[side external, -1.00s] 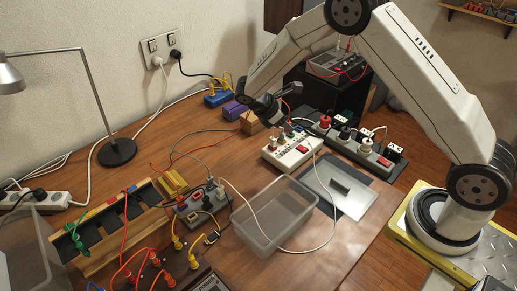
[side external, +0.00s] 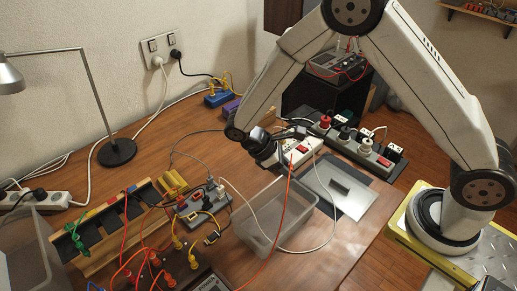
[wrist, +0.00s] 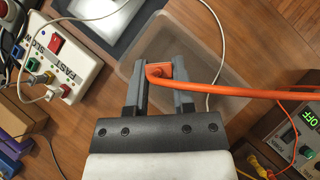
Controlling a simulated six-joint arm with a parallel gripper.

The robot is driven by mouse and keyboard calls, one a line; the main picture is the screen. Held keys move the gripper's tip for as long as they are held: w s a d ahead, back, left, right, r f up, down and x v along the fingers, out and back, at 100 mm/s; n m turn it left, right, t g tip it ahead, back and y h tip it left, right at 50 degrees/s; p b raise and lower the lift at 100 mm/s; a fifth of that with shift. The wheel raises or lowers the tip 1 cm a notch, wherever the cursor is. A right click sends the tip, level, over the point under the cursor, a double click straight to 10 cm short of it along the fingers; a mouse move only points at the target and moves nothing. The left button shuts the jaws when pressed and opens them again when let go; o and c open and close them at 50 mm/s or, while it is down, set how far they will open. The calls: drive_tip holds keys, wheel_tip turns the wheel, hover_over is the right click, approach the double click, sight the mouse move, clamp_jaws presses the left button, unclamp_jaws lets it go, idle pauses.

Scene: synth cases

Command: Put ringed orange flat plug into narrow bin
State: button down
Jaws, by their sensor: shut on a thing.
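My gripper (wrist: 160,75) is shut on an orange flat plug (wrist: 159,71), with an orange cable running off to the right in the wrist view. A small round mark shows on the plug; whether it is a ring is hard to tell. In the side view my gripper (side external: 290,136) is raised behind a translucent bin (side external: 240,222), and the cable (side external: 285,205) hangs down across it. The bin (wrist: 222,45) lies below and beyond the fingers in the wrist view. Another translucent bin (side external: 45,235) is cut off at the left edge. I cannot tell which bin is the narrow one.
A white power strip (wrist: 70,45) stands beside the bin, and a grey strip (side external: 345,145) lies behind it. A metal plate (side external: 350,195) lies right of the bin. A grey socket block (side external: 190,205) and a wooden rack (side external: 100,255) stand left. Loose cables cross the table.

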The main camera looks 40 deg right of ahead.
drive_tip(key=shift+f, duration=1.3)
drive_tip(key=shift+f, duration=0.15)
drive_tip(key=shift+f, duration=2.35)
drive_tip(key=shift+c, duration=1.9)
unclamp_jaws()
drive_tip(key=shift+r, duration=0.1)
